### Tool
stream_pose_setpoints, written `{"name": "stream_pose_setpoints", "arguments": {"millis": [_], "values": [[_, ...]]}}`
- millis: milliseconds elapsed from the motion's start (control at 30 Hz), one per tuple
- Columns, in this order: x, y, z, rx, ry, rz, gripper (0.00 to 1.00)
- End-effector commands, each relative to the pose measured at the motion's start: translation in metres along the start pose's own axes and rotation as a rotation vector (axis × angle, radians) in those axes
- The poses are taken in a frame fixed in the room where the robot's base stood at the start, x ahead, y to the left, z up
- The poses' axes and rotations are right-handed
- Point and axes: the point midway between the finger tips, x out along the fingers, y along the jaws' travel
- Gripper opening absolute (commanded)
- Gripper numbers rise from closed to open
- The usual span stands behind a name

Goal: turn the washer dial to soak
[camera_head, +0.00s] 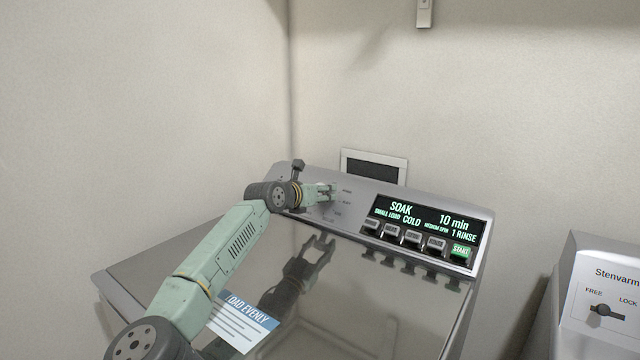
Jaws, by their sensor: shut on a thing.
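The topload washer (420,300) stands in the corner with its lid closed. Its rear control panel (365,188) carries a display (425,219) that reads SOAK, 10 min, small load, cold, medium spin, 1 rinse. My gripper (331,192) is at the left part of the panel, against it, and is shut on the dial. The dial itself is hidden by my gripper. Small printed labels show on the panel just right of the fingers, too small to read.
Several buttons and a green START button (461,251) sit below the display. A "Load evenly" sticker (243,322) lies on the reflective lid. Walls close in behind and left.

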Motion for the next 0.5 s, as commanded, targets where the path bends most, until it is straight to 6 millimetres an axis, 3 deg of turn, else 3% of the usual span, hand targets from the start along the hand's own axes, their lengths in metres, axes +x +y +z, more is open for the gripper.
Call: {"name": "stream_pose_setpoints", "arguments": {"millis": [500], "values": [[0.0002, -0.0003, 0.0000, 0.170, 0.000, -0.112, 0.15]]}}
